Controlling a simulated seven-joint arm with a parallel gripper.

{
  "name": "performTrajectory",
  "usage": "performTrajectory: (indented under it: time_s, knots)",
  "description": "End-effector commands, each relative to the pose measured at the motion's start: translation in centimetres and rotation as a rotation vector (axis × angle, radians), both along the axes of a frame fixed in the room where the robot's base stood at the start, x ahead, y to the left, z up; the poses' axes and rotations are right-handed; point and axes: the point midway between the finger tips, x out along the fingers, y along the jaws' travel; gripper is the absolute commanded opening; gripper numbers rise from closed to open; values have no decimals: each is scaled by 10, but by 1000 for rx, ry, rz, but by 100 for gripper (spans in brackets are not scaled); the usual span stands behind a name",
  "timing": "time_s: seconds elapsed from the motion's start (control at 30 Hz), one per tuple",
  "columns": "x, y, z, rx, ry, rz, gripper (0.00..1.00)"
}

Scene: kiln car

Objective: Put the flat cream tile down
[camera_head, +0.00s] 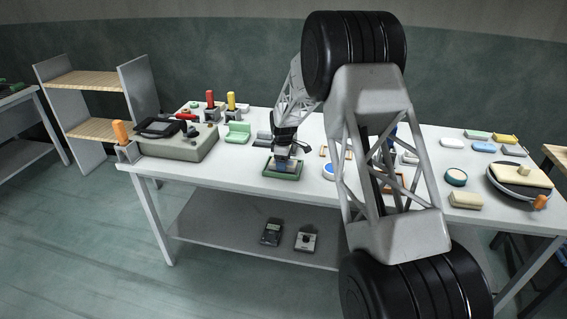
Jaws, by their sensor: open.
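My gripper (282,159) is low over a small green-rimmed tray (270,174) near the front edge of the white table, left of the picture's middle. The jaws are open. Something pale lies in the tray under the fingers; it is too small and too covered to tell whether it is the flat cream tile. A cream block (466,200) lies at the table's front right. A flat cream slab with a knob (530,175) rests on a round dark plate at the right end.
A grey-green box (178,149) with a dark device on it stands at the left end. Red-handled (210,99) and yellow-handled (231,101) tools stand behind. Several coloured bars lie at the back right. My arm hides the middle of the table.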

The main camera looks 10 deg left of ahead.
Motion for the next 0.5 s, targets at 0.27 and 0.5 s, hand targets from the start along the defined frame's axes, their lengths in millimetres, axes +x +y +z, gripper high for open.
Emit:
performTrajectory:
  time_s: [0.27,0.5]
  knots:
    - [1,0,26,1,-2,0,72]
    - [0,0,64,1,-3,0,72]
